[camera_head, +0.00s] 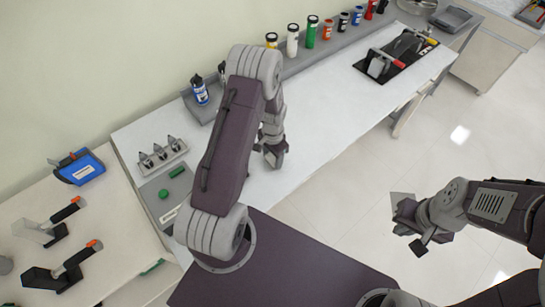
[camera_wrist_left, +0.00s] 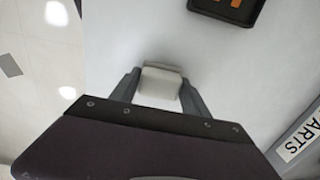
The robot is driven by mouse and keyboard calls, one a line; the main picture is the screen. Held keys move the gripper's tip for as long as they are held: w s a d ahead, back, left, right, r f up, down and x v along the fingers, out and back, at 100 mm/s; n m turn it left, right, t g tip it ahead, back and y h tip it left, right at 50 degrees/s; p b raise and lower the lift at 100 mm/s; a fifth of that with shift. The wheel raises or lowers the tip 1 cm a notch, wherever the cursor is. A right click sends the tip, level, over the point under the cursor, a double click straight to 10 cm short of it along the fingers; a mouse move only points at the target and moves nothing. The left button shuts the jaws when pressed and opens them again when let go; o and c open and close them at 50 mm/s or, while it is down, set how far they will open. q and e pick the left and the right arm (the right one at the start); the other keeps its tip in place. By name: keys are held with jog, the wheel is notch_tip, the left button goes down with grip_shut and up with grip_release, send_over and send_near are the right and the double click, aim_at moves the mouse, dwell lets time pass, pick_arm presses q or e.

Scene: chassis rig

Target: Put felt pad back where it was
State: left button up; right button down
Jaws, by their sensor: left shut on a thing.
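My left gripper (camera_wrist_left: 162,92) is shut on a pale grey, block-like pad (camera_wrist_left: 161,84), held between its two fingers over the white tabletop. I take it for the felt pad, but its material cannot be told. In the head view my left gripper (camera_head: 273,157) is over the middle of the white table, and the pad is hidden there. My right gripper (camera_head: 412,226) is open and empty, out over the floor on the right.
A grey tray (camera_head: 152,190) with green pieces and a rack (camera_head: 161,154) stand left. A blue bottle (camera_head: 199,91) and several coloured containers line the back. A black tray (camera_head: 372,76) with red-handled clamps lies at the far end. The white tabletop (camera_head: 330,110) is clear between.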

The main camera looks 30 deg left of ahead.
pick_arm(q)
jog(key=shift+w+f, duration=0.1)
jog(key=shift+f, duration=0.25)
jog(key=o, duration=1.3)
jog(key=shift+f, duration=0.1)
